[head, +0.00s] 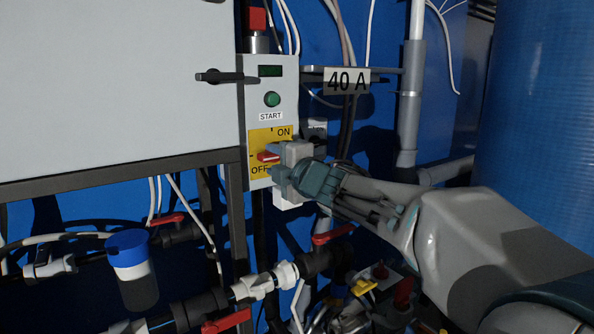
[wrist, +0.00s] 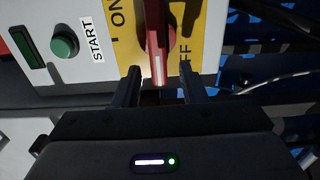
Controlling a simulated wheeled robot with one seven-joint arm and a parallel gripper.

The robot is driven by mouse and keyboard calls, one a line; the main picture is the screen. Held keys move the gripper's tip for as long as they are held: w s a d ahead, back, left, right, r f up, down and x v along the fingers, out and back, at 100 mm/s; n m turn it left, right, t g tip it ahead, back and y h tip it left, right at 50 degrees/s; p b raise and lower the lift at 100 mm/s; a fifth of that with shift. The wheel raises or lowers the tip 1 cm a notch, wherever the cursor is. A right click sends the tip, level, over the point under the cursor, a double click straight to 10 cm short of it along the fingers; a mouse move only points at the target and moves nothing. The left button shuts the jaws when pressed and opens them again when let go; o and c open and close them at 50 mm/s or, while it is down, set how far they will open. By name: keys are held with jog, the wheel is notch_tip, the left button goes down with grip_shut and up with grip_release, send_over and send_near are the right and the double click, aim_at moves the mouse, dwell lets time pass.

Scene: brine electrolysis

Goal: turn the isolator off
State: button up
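The isolator is a red rotary handle (head: 268,156) on a yellow plate (head: 259,141) marked ON at the upper right and OFF at the lower left. The handle lies roughly level in the head view, with its end between the two labels. In the wrist view the red handle (wrist: 157,45) has a white line along it and points down the picture, between the ON and OFF lettering. My gripper (wrist: 158,75) is open, one finger on each side of the handle's end, with visible gaps on both sides. In the head view my gripper (head: 281,168) partly covers the plate.
The grey panel carries a green START button (head: 272,99) and a small dark display (head: 270,71) above the isolator. A cabinet handle (head: 226,77) sticks out to the left. Pipes with red valve levers (head: 333,234) run below.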

jog(key=p+v, duration=0.1)
jog(key=v, duration=1.1)
jog(key=shift+p, duration=0.35)
jog(key=shift+s+d, duration=0.1)
jog(key=s+d+m+g+h+p, duration=0.2)
jog(key=s+d+m+h+p, duration=0.1)
jog(key=d+m+h+p, duration=1.1)
jog(key=s+f+m+g+y+p, duration=0.2)
jog(key=s+m+g, duration=0.3)
jog(key=s, duration=0.3)
jog(key=s+a+f+m+g+y+p, duration=0.1)
jog(key=s+f+m+g+p, duration=0.3)
jog(key=s, duration=0.5)
jog(key=shift+s+a+m+g+y+p, duration=0.15)
jog(key=shift+a+m+g+y+p, duration=0.3)
jog(key=shift+m, duration=0.65)
jog(key=shift+d+f, duration=0.15)
